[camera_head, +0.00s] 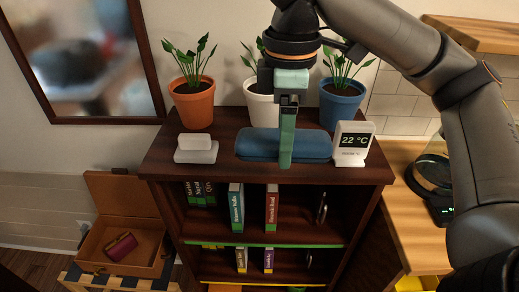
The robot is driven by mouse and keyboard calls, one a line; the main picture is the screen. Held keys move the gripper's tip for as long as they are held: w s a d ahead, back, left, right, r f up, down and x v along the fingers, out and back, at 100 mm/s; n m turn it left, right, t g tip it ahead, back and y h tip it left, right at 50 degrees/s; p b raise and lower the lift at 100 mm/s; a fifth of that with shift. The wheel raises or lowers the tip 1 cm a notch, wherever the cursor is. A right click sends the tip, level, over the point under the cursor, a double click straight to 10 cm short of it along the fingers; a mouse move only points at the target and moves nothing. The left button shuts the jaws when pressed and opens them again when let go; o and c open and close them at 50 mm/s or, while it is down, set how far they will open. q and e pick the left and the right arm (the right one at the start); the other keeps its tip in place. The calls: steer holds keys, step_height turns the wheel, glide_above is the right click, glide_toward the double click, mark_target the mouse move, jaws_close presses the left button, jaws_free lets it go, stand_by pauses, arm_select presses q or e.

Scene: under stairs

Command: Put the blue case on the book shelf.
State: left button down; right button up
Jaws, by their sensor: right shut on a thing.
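The blue case (258,144) is a long rounded box. It appears to lie flat on the dark brown top of the book shelf (215,168), near the front middle; whether it fully rests there is hard to tell. My right gripper (286,150) comes down from above and is shut on the case, with one green finger in front of it. The far finger is hidden. My left gripper is not in view.
Potted plants in orange (192,103), white (263,108) and blue (340,105) pots stand behind the case. A white block-like object (196,150) is to its left, a 22 °C display (352,143) close to its right. An open box (127,235) sits lower left.

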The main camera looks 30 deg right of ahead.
steer(key=shift+d+r, duration=0.1)
steer(key=shift+r, duration=0.2)
steer(key=w+d+f, duration=0.2)
steer(key=w, duration=0.1)
steer(key=w+d+f+b, duration=0.1)
steer(key=w+d+f, duration=0.1)
steer(key=w+f, duration=0.1)
steer(key=w+d+f+b, duration=0.1)
steer(key=w+f, duration=0.2)
steer(key=w, duration=0.1)
steer(key=shift+w+d, duration=0.4)
steer(key=shift+w+d+f, duration=0.15)
steer(key=shift+w+f, duration=0.2)
steer(key=shift+f, duration=0.05)
steer(key=shift+w+d+f, duration=0.1)
steer(key=shift+w+f, duration=0.1)
steer(key=shift+f, duration=0.8)
steer(key=shift+w+d+f, duration=0.1)
steer(key=shift+w+f, duration=0.05)
steer(key=shift+f, duration=0.8)
steer(key=o, duration=1.6)
steer(key=shift+f, duration=0.15)
steer(key=shift+c, duration=0.2)
